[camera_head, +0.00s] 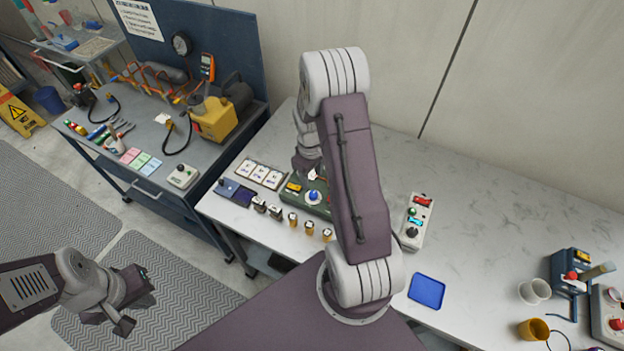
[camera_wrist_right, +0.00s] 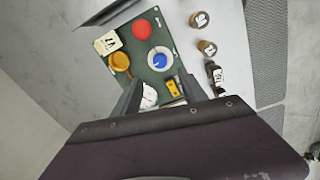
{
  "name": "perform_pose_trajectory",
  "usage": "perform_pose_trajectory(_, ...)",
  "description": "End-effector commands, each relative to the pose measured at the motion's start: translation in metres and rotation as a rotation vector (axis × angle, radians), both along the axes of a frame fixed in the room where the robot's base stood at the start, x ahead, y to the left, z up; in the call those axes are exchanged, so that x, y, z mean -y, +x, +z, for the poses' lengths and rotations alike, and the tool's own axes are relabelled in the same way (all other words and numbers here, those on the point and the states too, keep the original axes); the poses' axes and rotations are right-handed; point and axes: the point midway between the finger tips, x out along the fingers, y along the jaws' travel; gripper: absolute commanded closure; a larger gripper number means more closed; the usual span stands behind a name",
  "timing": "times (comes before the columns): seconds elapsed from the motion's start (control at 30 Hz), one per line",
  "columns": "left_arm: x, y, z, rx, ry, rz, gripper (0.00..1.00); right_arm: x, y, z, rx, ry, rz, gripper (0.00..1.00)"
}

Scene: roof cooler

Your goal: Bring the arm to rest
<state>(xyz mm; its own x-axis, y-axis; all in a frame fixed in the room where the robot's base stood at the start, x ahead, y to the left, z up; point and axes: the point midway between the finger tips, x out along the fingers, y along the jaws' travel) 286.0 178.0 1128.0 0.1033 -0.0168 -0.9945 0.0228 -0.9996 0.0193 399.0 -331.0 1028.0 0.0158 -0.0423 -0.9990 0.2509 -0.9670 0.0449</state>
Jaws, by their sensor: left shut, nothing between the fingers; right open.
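My right arm (camera_head: 350,170) rises from the front middle of the head view and bends down towards the bench. Its gripper is mostly hidden behind the arm there. In the right wrist view the right gripper (camera_wrist_right: 160,92) is open, with its two fingers apart over the lower end of a green panel (camera_wrist_right: 158,72). I see nothing held in it; whether the fingers touch the panel cannot be told. In the head view the panel (camera_head: 293,195) is partly covered by my arm. My left gripper (camera_head: 138,285) is shut and empty at the lower left, over the floor mat.
The white bench (camera_head: 510,190) carries a grey switch box (camera_head: 415,222), a blue tray (camera_head: 427,291) and cups at right. Several small bottles (camera_head: 309,227) stand in front of the panel. A dark workbench (camera_head: 150,145) with tools is at left.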

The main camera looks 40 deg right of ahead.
Motion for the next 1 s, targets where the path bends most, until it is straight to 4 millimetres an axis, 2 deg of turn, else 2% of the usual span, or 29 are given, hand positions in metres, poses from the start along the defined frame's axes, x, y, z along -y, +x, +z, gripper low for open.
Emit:
perform_pose_trajectory(0.37, 0.000, 0.000, -0.002, 0.000, 0.000, 0.000, 1.00, -0.002, 0.001, -0.002, 0.000, 0.000, 0.005, 0.50)
perform_pose_trajectory(0.47, 0.000, 0.000, -0.018, 0.000, 0.000, 0.000, 1.00, -0.017, 0.020, 0.002, 0.052, -0.019, 0.061, 0.50)
perform_pose_trajectory(0.5, 0.000, 0.000, -0.029, 0.000, 0.000, 0.000, 1.00, -0.030, 0.029, 0.009, 0.088, -0.029, 0.100, 0.50)
perform_pose_trajectory(0.57, 0.000, 0.000, -0.045, 0.000, 0.000, 0.000, 1.00, -0.058, 0.030, 0.021, 0.130, -0.035, 0.164, 0.50)
perform_pose_trajectory(0.6, 0.000, 0.000, -0.055, 0.000, 0.000, 0.000, 1.00, -0.079, 0.023, 0.028, 0.153, -0.033, 0.190, 0.50)
perform_pose_trajectory(0.67, 0.000, 0.000, -0.068, -0.001, 0.000, 0.000, 1.00, -0.107, 0.003, 0.034, 0.175, -0.016, 0.192, 0.50)
perform_pose_trajectory(0.7, 0.000, 0.000, -0.075, -0.001, 0.000, 0.000, 1.00, -0.123, -0.014, 0.035, 0.183, -0.002, 0.172, 0.50)
perform_pose_trajectory(0.77, 0.000, 0.000, -0.082, 0.000, 0.000, 0.000, 1.00, -0.141, -0.042, 0.034, 0.183, 0.022, 0.118, 0.50)
perform_pose_trajectory(0.8, 0.000, 0.000, -0.085, 0.000, 0.000, 0.000, 1.00, -0.149, -0.062, 0.032, 0.174, 0.039, 0.064, 0.50)
perform_pose_trajectory(0.9, 0.000, 0.000, -0.079, 0.000, 0.000, 0.000, 1.00, -0.153, -0.102, 0.027, 0.120, 0.064, -0.106, 0.50)
perform_pose_trajectory(0.97, 0.000, 0.000, -0.079, 0.000, 0.000, 0.000, 1.00, -0.153, -0.115, 0.021, 0.086, 0.070, -0.190, 0.50)
perform_pose_trajectory(1.0, 0.000, 0.000, -0.078, 0.000, 0.000, 0.000, 1.00, -0.153, -0.115, 0.021, 0.087, 0.073, -0.231, 0.50)
